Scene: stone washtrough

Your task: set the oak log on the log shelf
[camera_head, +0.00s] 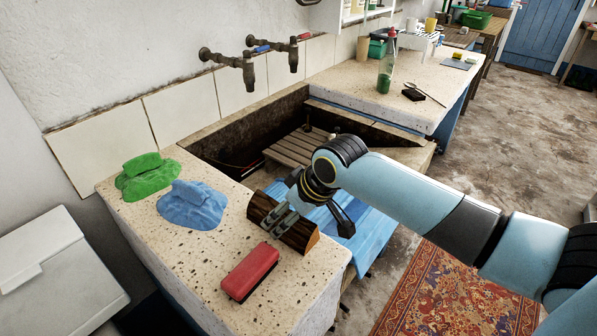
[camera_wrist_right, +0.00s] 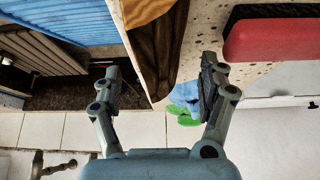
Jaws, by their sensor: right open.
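The oak log (camera_head: 299,233) is a short split piece with dark bark and a pale cut end. It lies on the speckled stone counter near its front edge. In the right wrist view the log (camera_wrist_right: 156,45) shows brown between the two fingers. My right gripper (camera_head: 312,214) is open over the log, one finger across its near side and the other beyond its right side. In the wrist view my right gripper (camera_wrist_right: 160,78) has its fingers wide apart, and I see no grip on the log. My left gripper is out of view. I cannot pick out a log shelf.
A red-backed brush (camera_head: 250,271) lies just in front of the log. Blue (camera_head: 192,204) and green (camera_head: 148,176) cloths lie at the counter's left. Behind are the sunken trough with a slatted wooden rack (camera_head: 298,147) and two taps (camera_head: 247,70). A green bottle (camera_head: 387,67) stands farther back.

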